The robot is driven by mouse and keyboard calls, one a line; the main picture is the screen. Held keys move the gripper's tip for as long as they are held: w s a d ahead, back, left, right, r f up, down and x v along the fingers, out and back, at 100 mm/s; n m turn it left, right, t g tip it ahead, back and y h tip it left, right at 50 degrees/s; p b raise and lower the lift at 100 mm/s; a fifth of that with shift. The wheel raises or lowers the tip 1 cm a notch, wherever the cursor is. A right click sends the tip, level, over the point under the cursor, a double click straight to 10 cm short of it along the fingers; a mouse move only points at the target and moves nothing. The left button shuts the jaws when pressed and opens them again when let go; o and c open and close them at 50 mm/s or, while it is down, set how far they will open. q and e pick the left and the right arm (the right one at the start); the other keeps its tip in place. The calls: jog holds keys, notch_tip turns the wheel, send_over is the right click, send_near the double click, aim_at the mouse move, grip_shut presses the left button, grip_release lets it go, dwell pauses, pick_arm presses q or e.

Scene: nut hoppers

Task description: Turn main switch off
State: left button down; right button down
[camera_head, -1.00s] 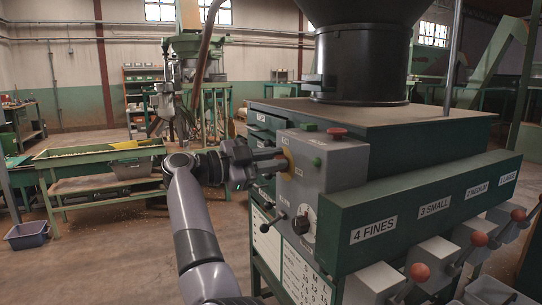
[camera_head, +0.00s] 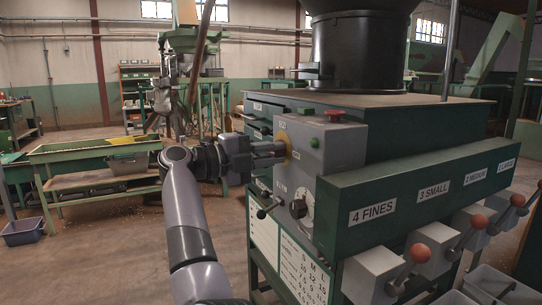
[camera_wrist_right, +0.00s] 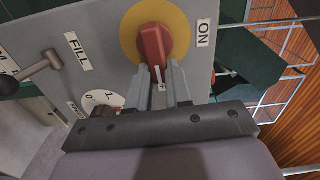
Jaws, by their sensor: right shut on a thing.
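The main switch is a red knob (camera_wrist_right: 152,45) on a yellow disc (camera_wrist_right: 184,30) on the grey control box (camera_head: 340,150). In the right wrist view an ON label (camera_wrist_right: 203,33) stands to the right of the disc. The knob's narrow end points down toward my gripper. My right gripper (camera_wrist_right: 160,78) is shut on the knob's lower part, one finger on each side. In the head view the right gripper (camera_head: 284,150) reaches the box's left face and hides the knob; only a bit of the yellow disc shows. My left gripper is not in view.
A black-knobbed lever (camera_head: 262,213) and a white dial (camera_head: 304,203) are below the switch. The green hopper front (camera_head: 400,190) with several red-knobbed levers extends right.

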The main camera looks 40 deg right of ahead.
jog(key=shift+f+m, duration=0.15)
jog(key=shift+m, duration=0.25)
jog(key=c, duration=1)
grip_release()
jog(key=shift+c, duration=0.2)
jog(key=v, duration=0.7)
jog(key=shift+a, duration=0.15)
